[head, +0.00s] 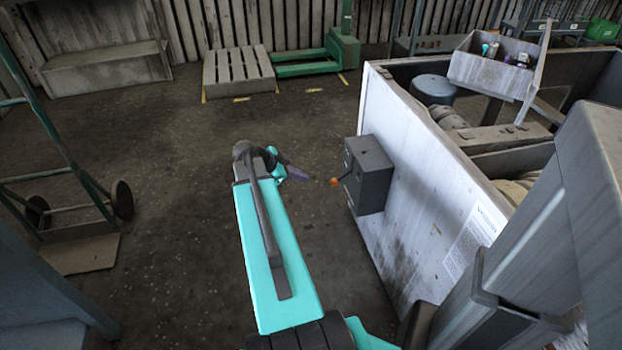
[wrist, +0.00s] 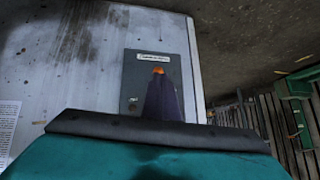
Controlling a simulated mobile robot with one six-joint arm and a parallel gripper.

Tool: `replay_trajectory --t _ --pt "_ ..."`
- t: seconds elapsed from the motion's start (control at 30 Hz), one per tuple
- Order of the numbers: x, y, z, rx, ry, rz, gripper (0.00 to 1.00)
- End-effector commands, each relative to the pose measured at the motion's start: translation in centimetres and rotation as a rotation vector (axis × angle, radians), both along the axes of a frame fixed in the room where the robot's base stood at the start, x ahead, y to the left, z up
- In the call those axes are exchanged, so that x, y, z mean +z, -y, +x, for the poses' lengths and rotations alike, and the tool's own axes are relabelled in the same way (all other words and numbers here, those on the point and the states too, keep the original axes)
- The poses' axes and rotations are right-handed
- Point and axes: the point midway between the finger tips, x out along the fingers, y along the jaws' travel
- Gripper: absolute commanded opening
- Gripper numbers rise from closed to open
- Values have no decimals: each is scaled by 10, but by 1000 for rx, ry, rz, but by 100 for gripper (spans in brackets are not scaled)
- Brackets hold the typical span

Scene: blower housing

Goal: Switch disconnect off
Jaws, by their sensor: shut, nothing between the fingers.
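The disconnect is a dark grey box (head: 369,172) fixed to the side of the white housing (head: 400,190). A small orange-tipped handle (head: 335,182) sticks out from the box's left side in the head view. In the wrist view the box (wrist: 140,75) faces me with a pale label near its top, and the orange tip (wrist: 158,70) shows just beyond my fingers. My gripper (head: 306,178) is shut and empty, a little left of the handle in the head view. In the wrist view my gripper (wrist: 160,90) covers much of the box front and most of the handle. Whether it touches the handle cannot be told.
A hand truck (head: 75,200) stands at the left. A pallet (head: 238,72) and a green pallet jack (head: 325,55) are at the back. The floor left of the housing is clear.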

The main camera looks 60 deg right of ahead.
Motion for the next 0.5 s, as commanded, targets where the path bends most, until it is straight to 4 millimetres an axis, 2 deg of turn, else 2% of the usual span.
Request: replay_trajectory --t 0.2,0.5 --pt "13 -15 12 1 0 -1 0" --pt "16 -19 15 1 0 0 0"
